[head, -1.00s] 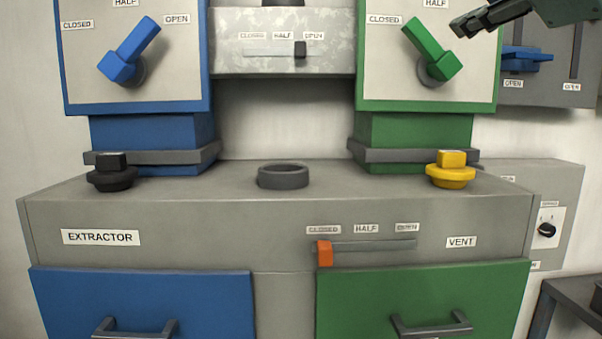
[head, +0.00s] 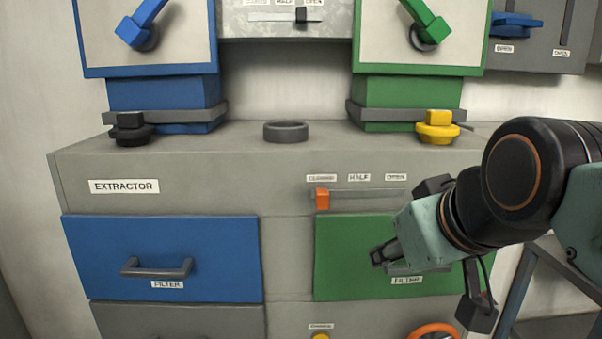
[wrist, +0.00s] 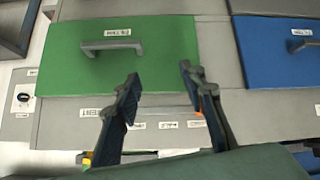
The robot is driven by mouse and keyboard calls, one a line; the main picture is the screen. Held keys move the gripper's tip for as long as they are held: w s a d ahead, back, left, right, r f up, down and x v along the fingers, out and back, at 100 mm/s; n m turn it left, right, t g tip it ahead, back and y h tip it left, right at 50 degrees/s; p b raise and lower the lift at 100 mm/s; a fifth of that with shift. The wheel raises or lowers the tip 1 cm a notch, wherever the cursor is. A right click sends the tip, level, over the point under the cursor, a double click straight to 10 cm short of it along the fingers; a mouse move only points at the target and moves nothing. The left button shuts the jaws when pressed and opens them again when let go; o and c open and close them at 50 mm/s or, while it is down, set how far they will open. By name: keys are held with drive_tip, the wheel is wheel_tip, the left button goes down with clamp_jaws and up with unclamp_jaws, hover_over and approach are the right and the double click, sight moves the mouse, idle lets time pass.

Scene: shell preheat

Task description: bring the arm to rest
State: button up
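My gripper (head: 383,255) is in front of the green filter drawer (head: 335,250) in the head view, at the right, pointing left. In the wrist view my gripper (wrist: 160,77) has its two dark fingers well apart with nothing between them. The wrist view is turned over, with the green drawer (wrist: 65,65) beyond the fingers and its handle (wrist: 112,46) clear of them. My arm comes in from the right edge of the head view and covers part of the green drawer. I cannot tell the exact gap between fingers and drawer.
The orange slider (head: 322,199) is at CLOSED, just above the green drawer. The blue drawer (head: 90,255) is shut. Black (head: 131,130) and yellow (head: 437,128) knobs and a grey ring (head: 286,132) are on the extractor top. An orange wheel (head: 432,330) is below my arm.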

drive_tip(key=s+f+m+g, duration=0.2)
drive_tip(key=s+f, duration=0.2)
drive_tip(key=f, duration=0.3)
drive_tip(key=s+f+m+g, duration=0.15)
drive_tip(key=s+f, duration=0.25)
drive_tip(key=f, duration=0.4)
wheel_tip(320, 180, up, 15)
drive_tip(key=p, duration=1.4)
drive_tip(key=shift+w+a+f+h, duration=0.2)
drive_tip(key=shift+a+h, duration=0.05)
drive_tip(key=shift+h, duration=0.05)
